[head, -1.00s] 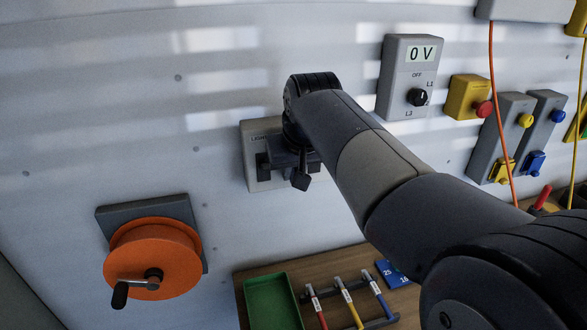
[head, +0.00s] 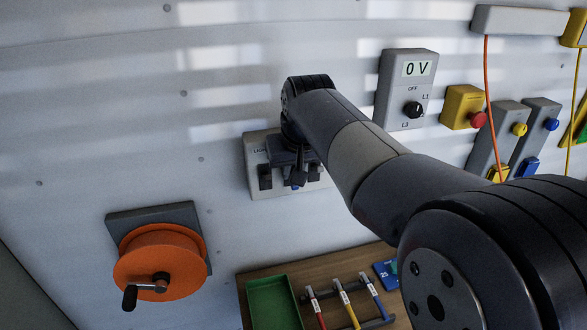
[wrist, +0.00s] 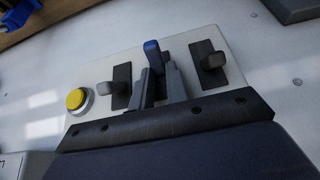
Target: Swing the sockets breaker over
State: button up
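The breaker panel (head: 256,150) is a pale box on the wall with dark switch plates; part of a label reading "LIGH" shows. No label is readable there, so I cannot tell which is sockets. My gripper (wrist: 159,72) is at the panel, its narrow fingers on either side of the blue lever. Whether they press on it is unclear. The arm hides the panel's right part in the head view.
A yellow button (wrist: 76,99) sits at the panel's left in the wrist view. A 0 V meter box (head: 406,88) and a red-button box (head: 463,106) are to the right. A green tray (head: 274,303) lies on the bench below.

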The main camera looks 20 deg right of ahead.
jog(key=shift+o, duration=1.4)
jog(key=shift+t, duration=0.4)
jog(key=r+p, duration=0.1)
jog(key=r, duration=0.1)
jog(key=r+p, duration=0.2)
jog(key=w+r+p, duration=0.1)
jog(key=r, duration=0.1)
jog(key=shift+r, duration=0.35)
notch_tip(320, 180, up, 2)
jog(key=shift+r+p, duration=0.1)
jog(key=shift+p, duration=0.35)
jog(key=s+b+v, duration=0.1)
jog(key=v, duration=0.8)
jog(key=shift+g, duration=0.4)
jog(key=shift+s, duration=0.1)
jog(key=w+x, duration=0.1)
jog(key=x, duration=0.8)
jog(key=shift+r, duration=0.35)
